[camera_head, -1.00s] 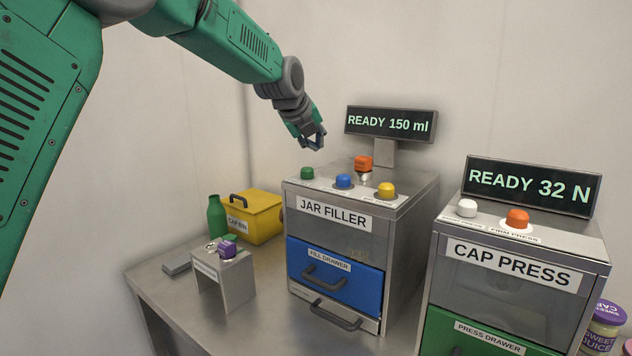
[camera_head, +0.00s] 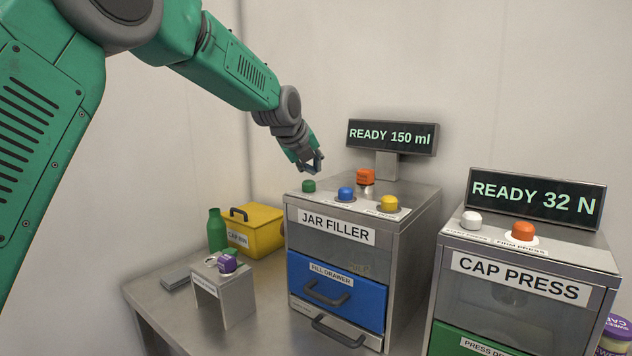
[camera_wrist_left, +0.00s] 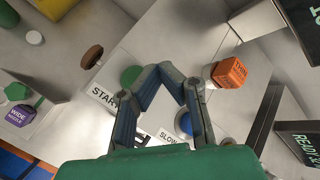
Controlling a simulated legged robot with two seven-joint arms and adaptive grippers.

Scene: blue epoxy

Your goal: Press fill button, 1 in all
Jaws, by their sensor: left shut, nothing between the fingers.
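In the left wrist view the green button (camera_wrist_left: 130,77) lies left of the fingertips, beside a partly covered label beginning START. The blue button (camera_wrist_left: 183,123) is by the right finger, near a SLOW label. My right gripper is not in view.
The cap press (camera_head: 520,313) stands at the right with a READY 32 N display (camera_head: 537,197). Drawers look closed.

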